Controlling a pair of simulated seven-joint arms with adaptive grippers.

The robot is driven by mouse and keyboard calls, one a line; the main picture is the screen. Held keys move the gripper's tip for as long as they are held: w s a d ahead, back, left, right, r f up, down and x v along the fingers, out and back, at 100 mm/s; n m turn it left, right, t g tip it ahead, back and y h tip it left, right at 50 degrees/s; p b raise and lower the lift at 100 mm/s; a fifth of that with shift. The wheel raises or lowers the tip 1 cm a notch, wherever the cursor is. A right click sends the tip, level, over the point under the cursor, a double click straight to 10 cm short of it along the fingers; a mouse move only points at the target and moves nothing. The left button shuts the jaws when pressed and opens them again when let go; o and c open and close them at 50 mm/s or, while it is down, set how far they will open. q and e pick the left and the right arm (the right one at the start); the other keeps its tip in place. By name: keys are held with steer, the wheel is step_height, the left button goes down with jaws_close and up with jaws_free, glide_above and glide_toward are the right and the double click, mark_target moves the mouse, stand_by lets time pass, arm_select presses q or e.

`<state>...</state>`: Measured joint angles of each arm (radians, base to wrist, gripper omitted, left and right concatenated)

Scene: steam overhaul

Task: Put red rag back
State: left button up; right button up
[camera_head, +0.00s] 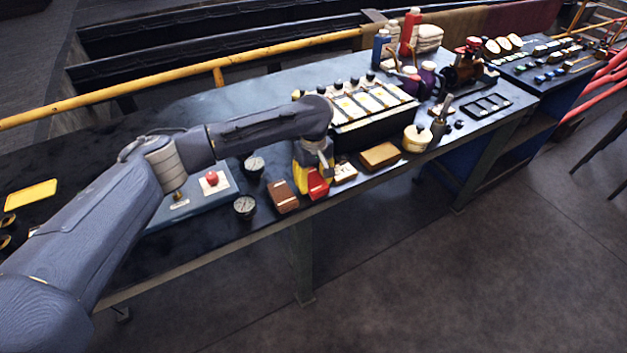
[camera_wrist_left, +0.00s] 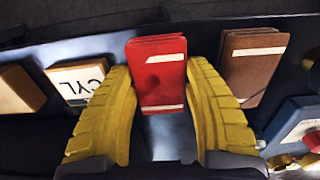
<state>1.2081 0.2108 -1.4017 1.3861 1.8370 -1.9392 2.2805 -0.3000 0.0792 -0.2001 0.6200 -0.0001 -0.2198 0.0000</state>
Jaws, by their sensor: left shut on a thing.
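The red rag (camera_head: 317,184) is a folded block with pale stripes, near the front edge of the dark workbench. In the left wrist view the red rag (camera_wrist_left: 160,72) sits between the two yellow fingers of my left gripper (camera_wrist_left: 163,84). In the head view my left gripper (camera_head: 312,168) reaches down at the rag and is shut on it. I cannot tell whether the rag touches the bench. My right gripper is not in view.
A brown folded rag (camera_head: 284,196) lies left of the red one. A card marked CYL (camera_wrist_left: 80,80) lies on its other side, with a tan block (camera_head: 380,156) farther along. Gauges (camera_head: 245,206) stand to the left. A case (camera_head: 368,104) of labelled cards stands behind.

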mark_target(314, 180)
arm_select(q)
steer(key=shift+f, duration=0.1)
steer(key=o, duration=1.2)
step_height(314, 180, up, 12)
steer(key=shift+r, duration=0.15)
